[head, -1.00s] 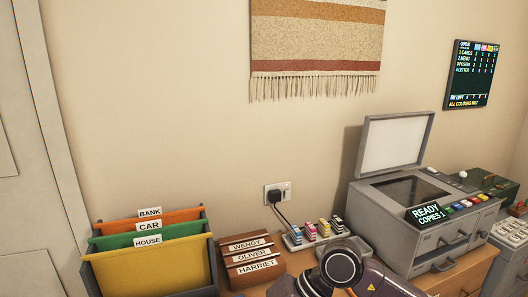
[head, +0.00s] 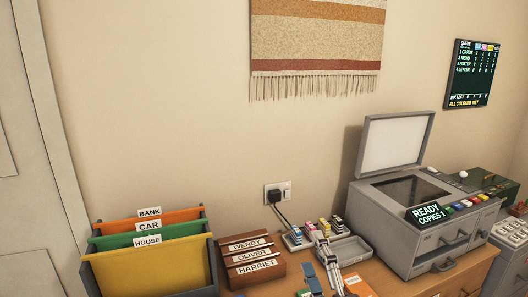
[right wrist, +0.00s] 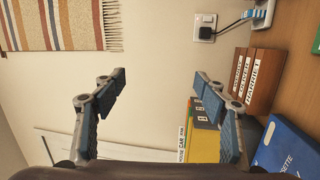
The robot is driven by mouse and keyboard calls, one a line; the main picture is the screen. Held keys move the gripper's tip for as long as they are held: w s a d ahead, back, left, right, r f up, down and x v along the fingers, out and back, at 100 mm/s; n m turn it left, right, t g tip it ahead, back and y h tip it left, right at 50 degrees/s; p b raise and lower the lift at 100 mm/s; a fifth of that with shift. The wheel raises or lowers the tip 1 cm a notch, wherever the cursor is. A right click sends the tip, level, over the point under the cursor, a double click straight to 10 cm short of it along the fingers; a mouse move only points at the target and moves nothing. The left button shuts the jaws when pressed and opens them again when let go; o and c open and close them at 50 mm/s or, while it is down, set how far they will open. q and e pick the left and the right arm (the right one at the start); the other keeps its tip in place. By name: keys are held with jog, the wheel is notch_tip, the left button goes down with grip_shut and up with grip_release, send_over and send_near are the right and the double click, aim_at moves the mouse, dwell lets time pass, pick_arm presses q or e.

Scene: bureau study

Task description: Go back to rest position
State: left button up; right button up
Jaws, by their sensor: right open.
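My right gripper (head: 321,268) shows at the bottom of the head view, over the desk in front of the cartridge tray. In the right wrist view its two blue-padded fingers (right wrist: 160,92) are spread wide with nothing between them. Beyond them are the wall and, to the right, the desk. My left gripper is not in view.
The cartridge tray (head: 350,252) lies behind my right gripper. The name-labelled rack (head: 252,262) and file holder (head: 150,272) stand left, the copier (head: 400,225) right with its lid up. A blue box (right wrist: 288,150) is near the right finger in the wrist view.

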jog(key=s+d+f+m+g+h, duration=0.2)
jog(key=s+d+f+m+g, duration=0.15)
jog(key=f, duration=0.35)
jog(key=s+d+f+m+g+h, duration=0.1)
jog(key=s+d+f+m+g, duration=0.15)
jog(key=s+f+m, duration=0.35)
jog(key=s+d+f+m+g+h, duration=0.1)
jog(key=d+f+m+g+h, duration=0.15)
jog(key=f, duration=0.55)
jog(key=s+d+f+m+g+y, duration=0.1)
jog(key=s+f+m+g, duration=0.3)
jog(key=s, duration=0.5)
jog(key=s+f+m+g+y, duration=0.15)
jog(key=s+f+g, duration=0.35)
jog(key=s, duration=0.5)
notch_tip(320, 180, down, 28)
jog(key=s+r+h, duration=0.1)
jog(key=s+d+f, duration=0.1)
jog(key=s+f, duration=0.7)
jog(key=s+d+f, duration=0.2)
jog(key=s+f, duration=0.5)
jog(key=s, duration=0.2)
jog(key=shift+d+f+g, duration=0.25)
jog(key=shift+f+g, duration=0.15)
jog(key=shift+g, duration=0.05)
